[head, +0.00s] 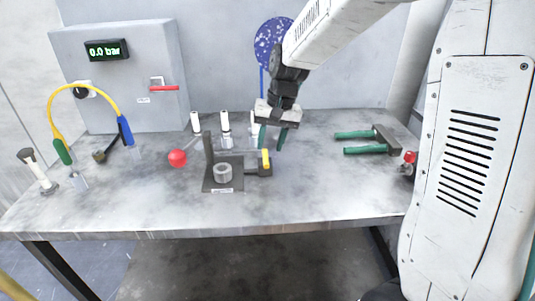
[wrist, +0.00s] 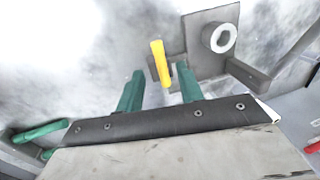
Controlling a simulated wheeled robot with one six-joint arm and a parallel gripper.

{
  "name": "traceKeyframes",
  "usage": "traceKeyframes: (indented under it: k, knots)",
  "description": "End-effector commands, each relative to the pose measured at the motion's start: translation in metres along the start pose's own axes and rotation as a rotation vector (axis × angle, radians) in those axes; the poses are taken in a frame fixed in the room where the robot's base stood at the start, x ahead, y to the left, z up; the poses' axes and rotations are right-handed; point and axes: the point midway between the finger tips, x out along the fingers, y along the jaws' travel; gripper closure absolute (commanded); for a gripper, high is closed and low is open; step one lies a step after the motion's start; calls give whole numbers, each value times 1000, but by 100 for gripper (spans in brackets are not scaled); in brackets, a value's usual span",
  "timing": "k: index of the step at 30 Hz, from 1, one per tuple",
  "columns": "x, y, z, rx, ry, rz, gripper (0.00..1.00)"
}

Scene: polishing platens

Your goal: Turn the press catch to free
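The press (head: 209,183) stands on the grey bench, a dark plate with an upright post and a lever ending in a red ball (head: 177,158). The yellow press catch (head: 266,158) sits on a dark block at the plate's right side. In the wrist view the catch (wrist: 160,62) is a short yellow bar, lying in line with the gap between my fingers. My gripper (head: 273,138) has green fingers spread apart, above and slightly behind the catch in the head view. In the wrist view my gripper (wrist: 160,76) is empty, and whether the fingertips reach the catch's height is unclear.
A metal ring (head: 223,174) sits on the press plate. Several white-topped pieces (head: 225,121) stand behind the press. A green-fingered tool (head: 375,142) and a red-capped item (head: 408,163) lie right. A grey cabinet (head: 125,75) stands back left. The bench front is clear.

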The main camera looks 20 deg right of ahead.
Motion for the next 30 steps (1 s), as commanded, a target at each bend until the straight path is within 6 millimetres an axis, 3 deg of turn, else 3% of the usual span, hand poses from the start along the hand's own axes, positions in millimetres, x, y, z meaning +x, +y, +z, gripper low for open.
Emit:
traceKeyframes:
  k: [3, 9, 18, 19, 23, 30]
  knots:
    - [20, 0, 0, -1, -2, 1, 63]
    - [40, 0, 0, 0, -1, 1, 63]
    - [43, 0, 0, 0, 1, 0, 63]
    - [43, 0, 0, 0, 1, 0, 66]
    - [43, 0, 0, 0, 1, 0, 100]
    - [43, -2, 1, -10, -1, 0, 100]
